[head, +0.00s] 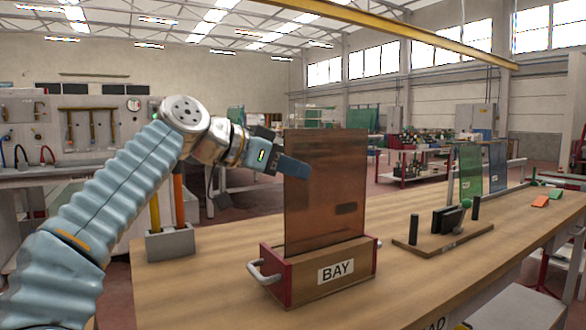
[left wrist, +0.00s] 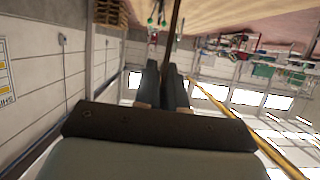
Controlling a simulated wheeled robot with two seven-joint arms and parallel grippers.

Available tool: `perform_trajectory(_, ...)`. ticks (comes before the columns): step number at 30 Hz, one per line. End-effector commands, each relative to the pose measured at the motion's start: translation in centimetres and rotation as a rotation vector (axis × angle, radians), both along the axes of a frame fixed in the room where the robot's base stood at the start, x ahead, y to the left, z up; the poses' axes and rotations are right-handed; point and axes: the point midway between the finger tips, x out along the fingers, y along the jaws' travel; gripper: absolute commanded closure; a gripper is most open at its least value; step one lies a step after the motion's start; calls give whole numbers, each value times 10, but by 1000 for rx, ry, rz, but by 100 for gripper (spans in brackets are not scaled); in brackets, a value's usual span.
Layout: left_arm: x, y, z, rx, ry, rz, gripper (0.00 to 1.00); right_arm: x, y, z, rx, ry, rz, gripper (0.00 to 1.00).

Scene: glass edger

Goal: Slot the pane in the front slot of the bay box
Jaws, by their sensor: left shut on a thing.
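The pane (head: 325,185) is a brown, see-through sheet standing upright over the bay box. The bay box (head: 343,285) is wooden with a red end, metal side handles and a BAY label. The pane's lower edge meets the box top just behind the labelled front wall; I cannot tell how deep it sits or in which slot. My left gripper (head: 292,166) is shut on the pane's left edge, high above the box. In the left wrist view, the pane shows edge-on as a thin dark strip (left wrist: 174,32) between the fingers. My right gripper is not in view.
The box stands on a long wooden bench (head: 400,290). A grey holder (head: 170,243) with yellow and orange upright strips is at the left. A wooden board with black blocks (head: 445,228) is at the right, with green and blue panes (head: 470,170) behind it. The bench front right is clear.

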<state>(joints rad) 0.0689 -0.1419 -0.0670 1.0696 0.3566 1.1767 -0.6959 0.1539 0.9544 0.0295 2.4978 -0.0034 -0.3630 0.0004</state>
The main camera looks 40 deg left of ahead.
Motion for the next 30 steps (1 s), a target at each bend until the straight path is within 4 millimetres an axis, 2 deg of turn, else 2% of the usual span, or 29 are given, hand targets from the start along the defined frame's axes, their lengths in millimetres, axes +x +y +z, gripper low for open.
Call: perform_trajectory(30, 0, 0, -23, -1, -5, 1, 100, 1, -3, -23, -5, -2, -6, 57)
